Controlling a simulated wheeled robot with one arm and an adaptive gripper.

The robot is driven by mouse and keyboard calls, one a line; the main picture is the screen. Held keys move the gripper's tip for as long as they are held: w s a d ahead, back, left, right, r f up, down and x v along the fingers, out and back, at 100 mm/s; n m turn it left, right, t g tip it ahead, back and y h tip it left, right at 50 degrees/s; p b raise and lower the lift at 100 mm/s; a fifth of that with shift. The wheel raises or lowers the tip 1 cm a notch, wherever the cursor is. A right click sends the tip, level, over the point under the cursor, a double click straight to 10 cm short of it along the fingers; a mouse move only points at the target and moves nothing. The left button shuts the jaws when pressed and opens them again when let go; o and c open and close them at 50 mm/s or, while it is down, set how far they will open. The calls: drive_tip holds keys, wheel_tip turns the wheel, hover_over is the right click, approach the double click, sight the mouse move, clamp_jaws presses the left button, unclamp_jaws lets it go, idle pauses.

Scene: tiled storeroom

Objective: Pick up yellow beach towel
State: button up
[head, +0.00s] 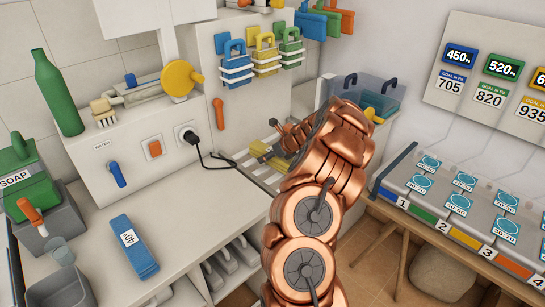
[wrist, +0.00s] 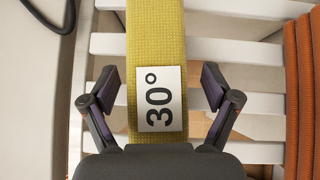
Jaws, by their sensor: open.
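The yellow beach towel (wrist: 156,45) is a narrow folded strip of woven cloth with a white "30°" label (wrist: 160,98). It lies over white slats in the wrist view. My gripper (wrist: 158,88) is open, with one dark finger on each side of the towel and a gap on both sides. The palm covers the towel's near end. I cannot tell how far the fingertips are above the slats. In the head view a yellow part of the towel (head: 258,148) shows on the slatted rack, left of my arm, which hides much of that area.
White slats (wrist: 235,52) run across below the towel. An orange ribbed cloth (wrist: 303,100) lies to the right. A black cable (head: 205,160) hangs from the wall socket beside the rack. A clear bin (head: 365,90) stands behind my arm. A numbered table (head: 440,238) is at right.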

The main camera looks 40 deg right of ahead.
drive_tip(key=shift+w+f, duration=0.15)
drive_tip(key=c, duration=1.4)
